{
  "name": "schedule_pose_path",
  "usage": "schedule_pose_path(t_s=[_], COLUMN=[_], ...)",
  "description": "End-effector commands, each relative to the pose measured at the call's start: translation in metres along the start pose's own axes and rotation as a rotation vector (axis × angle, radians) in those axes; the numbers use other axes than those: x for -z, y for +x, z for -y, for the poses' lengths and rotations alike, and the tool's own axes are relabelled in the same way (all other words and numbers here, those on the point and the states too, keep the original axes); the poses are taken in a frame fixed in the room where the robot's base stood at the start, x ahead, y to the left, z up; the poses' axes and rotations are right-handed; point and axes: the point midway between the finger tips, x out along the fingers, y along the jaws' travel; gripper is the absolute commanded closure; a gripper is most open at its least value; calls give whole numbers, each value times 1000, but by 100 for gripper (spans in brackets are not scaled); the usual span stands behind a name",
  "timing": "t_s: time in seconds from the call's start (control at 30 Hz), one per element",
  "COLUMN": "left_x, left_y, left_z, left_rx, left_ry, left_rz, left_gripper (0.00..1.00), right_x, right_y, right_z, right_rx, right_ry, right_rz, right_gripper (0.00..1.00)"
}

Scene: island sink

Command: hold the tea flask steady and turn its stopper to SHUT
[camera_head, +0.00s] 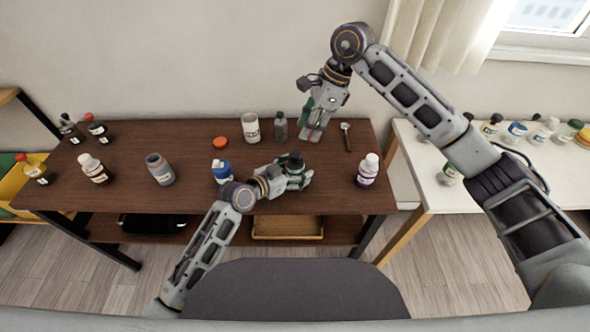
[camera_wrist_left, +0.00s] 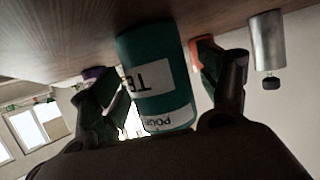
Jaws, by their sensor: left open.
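In the left wrist view, which is upside down, the flask (camera_wrist_left: 152,60) shows a white label starting "TE". A lower white band by its stopper (camera_wrist_left: 165,122) seems to read "POUR". My left gripper (camera_head: 302,178) is open, with one finger on each side of the flask; I cannot tell whether they touch it. My right gripper (camera_head: 311,135) hangs behind and above the flask, apart from it; its jaw opening is unclear.
On the brown table (camera_head: 330,195), a blue-capped bottle (camera_head: 221,171) stands left of the flask and a purple-labelled bottle (camera_head: 368,170) right.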

Motion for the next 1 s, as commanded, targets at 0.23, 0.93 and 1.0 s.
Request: schedule_pose_path(t_s=[0.23,0.93,1.0], left_x=[0,0,0], left_y=[0,0,0], left_z=[0,0,0], left_rx=[0,0,0], left_ry=[0,-1,-1], left_rz=[0,1,1], left_gripper=[38,77,77], right_x=[0,0,0], right_y=[0,0,0], right_z=[0,0,0], right_rx=[0,0,0], right_ry=[0,0,0], right_rz=[0,0,0], right_gripper=[64,64,64])
